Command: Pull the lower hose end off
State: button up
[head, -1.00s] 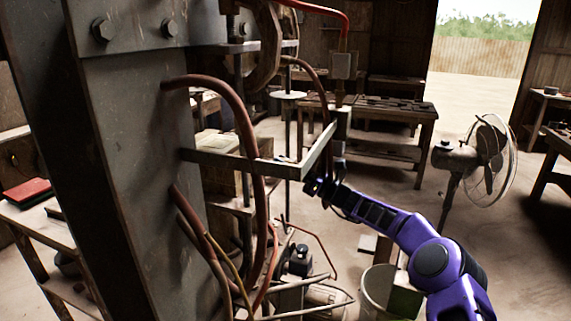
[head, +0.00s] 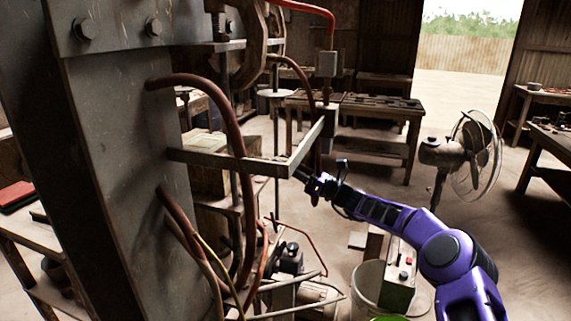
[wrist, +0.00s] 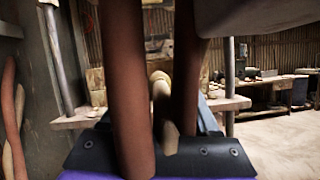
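A reddish-brown hose (head: 289,66) arches over and runs down past the steel bracket (head: 222,160). My gripper (head: 304,178) is beside its lower stretch, just under the bracket's right arm. In the wrist view a thick brown hose (wrist: 127,85) crosses upright in front of my gripper, and another dark brown hose length (wrist: 187,75) stands to its right. The hoses hide much of the finger area, so I cannot tell whether the fingers are open or shut. I cannot make out the lower hose end for certain.
The grey press column (head: 120,150) fills the left, with more hoses (head: 240,150) looping from it. Thin rods and pipes (head: 290,312) lie low ahead. A bucket (head: 368,290), a control box (head: 398,275) and a fan (head: 470,155) stand right. Open floor lies beyond.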

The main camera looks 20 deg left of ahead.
jog(key=b+v, duration=0.1)
jog(key=v, duration=1.6)
jog(key=shift+d, duration=0.25)
jog(key=shift+s, duration=0.1)
